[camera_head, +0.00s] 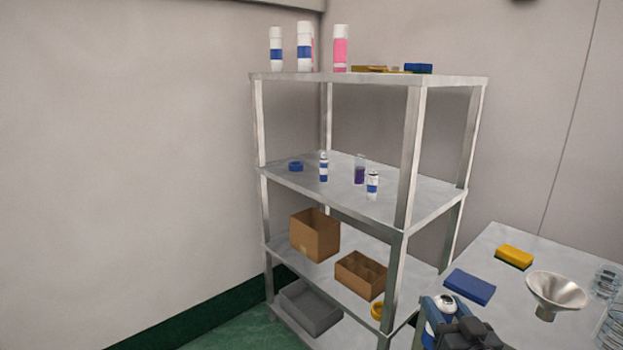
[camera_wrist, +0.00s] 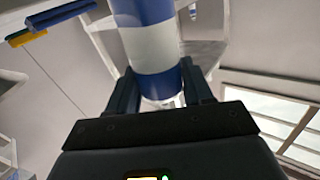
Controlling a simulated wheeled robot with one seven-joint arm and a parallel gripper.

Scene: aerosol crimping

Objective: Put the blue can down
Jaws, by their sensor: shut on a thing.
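My gripper (camera_head: 452,318) is at the bottom of the head view, beside the near left edge of the metal table. In the wrist view my gripper (camera_wrist: 158,92) is shut on the blue can (camera_wrist: 150,50), a cylinder with blue and white bands, with one finger on each side. The can's far end runs out of the wrist view. In the head view only a small part of the can (camera_head: 433,312) shows at my gripper. I cannot tell whether it touches any surface.
The metal table (camera_head: 485,253) carries a blue block (camera_head: 469,287), a yellow sponge (camera_head: 514,257), a funnel (camera_head: 556,292) and clear glassware (camera_head: 607,282). The shelf rack (camera_head: 400,213) behind holds small cans (camera_head: 372,185), cardboard boxes (camera_head: 315,236) and a grey bin (camera_head: 310,308). Its middle shelf has free room.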

